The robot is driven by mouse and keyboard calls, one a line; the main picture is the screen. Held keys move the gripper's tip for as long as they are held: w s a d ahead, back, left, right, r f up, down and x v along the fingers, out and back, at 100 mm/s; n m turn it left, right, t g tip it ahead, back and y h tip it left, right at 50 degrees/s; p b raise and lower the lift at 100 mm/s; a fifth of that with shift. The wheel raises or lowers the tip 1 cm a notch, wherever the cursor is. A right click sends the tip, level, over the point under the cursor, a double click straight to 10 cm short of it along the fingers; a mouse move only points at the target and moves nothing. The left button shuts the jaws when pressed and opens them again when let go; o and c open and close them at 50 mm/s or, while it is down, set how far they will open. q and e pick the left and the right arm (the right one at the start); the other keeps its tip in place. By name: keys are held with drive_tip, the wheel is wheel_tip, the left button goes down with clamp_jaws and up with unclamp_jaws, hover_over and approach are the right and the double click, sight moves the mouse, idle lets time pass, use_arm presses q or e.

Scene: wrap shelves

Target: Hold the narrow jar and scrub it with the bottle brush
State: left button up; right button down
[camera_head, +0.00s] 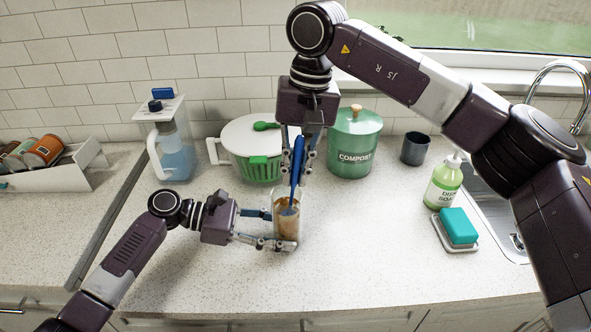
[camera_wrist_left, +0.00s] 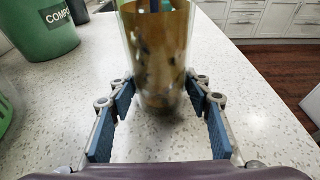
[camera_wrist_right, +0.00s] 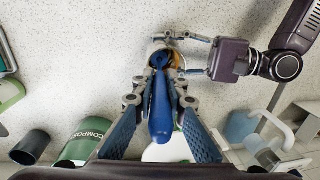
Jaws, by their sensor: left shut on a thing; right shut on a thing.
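The narrow jar (camera_head: 287,222) is clear glass with brown grime inside and stands upright on the counter. It fills the top middle of the left wrist view (camera_wrist_left: 158,60). My left gripper (camera_head: 270,228) is shut on the jar from the left side, one finger on each side. My right gripper (camera_head: 298,155) is above the jar, pointing down, shut on the blue handle of the bottle brush (camera_head: 297,170). The brush's lower end is inside the jar mouth. In the right wrist view the blue handle (camera_wrist_right: 160,110) lies between the fingers, above the jar. The bristles are hard to make out.
Behind stand a water pitcher (camera_head: 175,150), a white-and-green salad spinner (camera_head: 243,135) and a green compost bin (camera_head: 354,145). A dark cup (camera_head: 415,149), a soap bottle (camera_head: 442,184) and a teal sponge (camera_head: 458,226) are at right by the sink. The front counter is clear.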

drive_tip(key=shift+w, duration=0.2)
drive_tip(key=shift+w, duration=0.45)
drive_tip(key=shift+r, duration=0.1)
drive_tip(key=shift+r, duration=2.95)
drive_tip(key=shift+f, duration=3)
drive_tip(key=shift+s, duration=0.6)
